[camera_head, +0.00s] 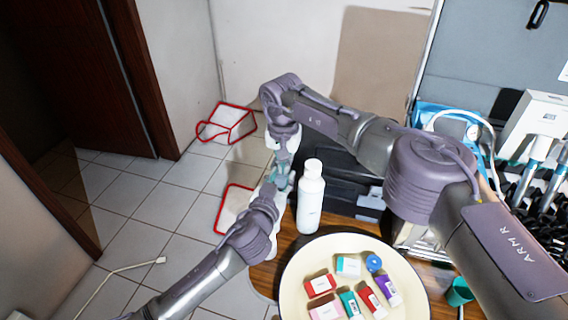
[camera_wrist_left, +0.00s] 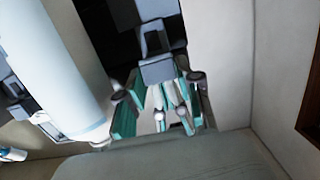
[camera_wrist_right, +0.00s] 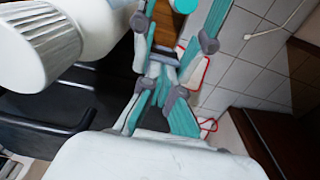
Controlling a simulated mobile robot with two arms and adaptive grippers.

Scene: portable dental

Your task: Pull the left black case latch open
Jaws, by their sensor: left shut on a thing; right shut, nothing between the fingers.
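The black case (camera_head: 345,178) stands on the wooden table behind the white bottle, partly hidden by my right arm. Its left latch, a grey block (camera_wrist_left: 155,42), shows on the dark case front in the left wrist view; the bottle and grippers hide it in the head view. Another grey latch (camera_head: 371,199) shows farther right. My left gripper (camera_wrist_left: 158,72) is shut on the left latch, its fingertips at the latch's lower end. My right gripper (camera_wrist_right: 162,60) is shut and empty, pointing down just above the left one, beside the case's left end.
The white bottle (camera_head: 311,197) stands close to the right of my left gripper. A cream round tray (camera_head: 410,292) with several small coloured boxes is in front. A white box (camera_head: 535,125) and dental tools stand at the right. Tiled floor (camera_head: 150,210) lies open at the left.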

